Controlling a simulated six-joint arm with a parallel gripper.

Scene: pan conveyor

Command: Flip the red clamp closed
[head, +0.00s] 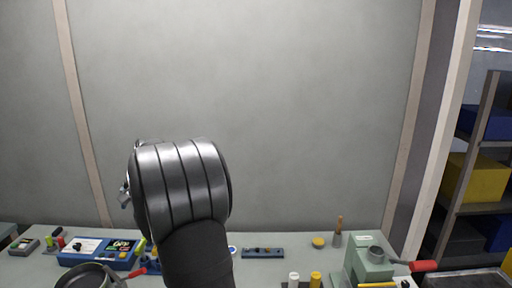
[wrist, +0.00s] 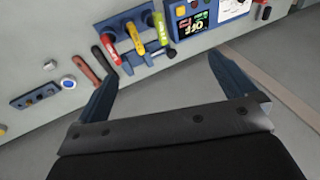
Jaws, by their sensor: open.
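In the wrist view, the red clamp (wrist: 109,48) is a red handle on a blue mount (wrist: 128,20), beside an orange one (wrist: 134,38) and a yellow-green one (wrist: 160,29). In the head view the red handle (head: 138,272) shows low at the left of my arm; the rest of the mount is partly hidden. Whether the clamp is open or closed I cannot tell. My gripper (wrist: 168,72) is open and empty, its two blue fingers apart. In the picture the clamp lies beyond the left fingertip, and nothing is between the fingers. In the head view my arm hides the fingertips.
A blue box with a display (wrist: 192,23) stands beside the clamps. A dark pan (head: 90,277) is at the front left. A blue strip with knobs (head: 263,253) lies right of my arm. A green press (head: 365,265) with a red-handled crank stands at the right.

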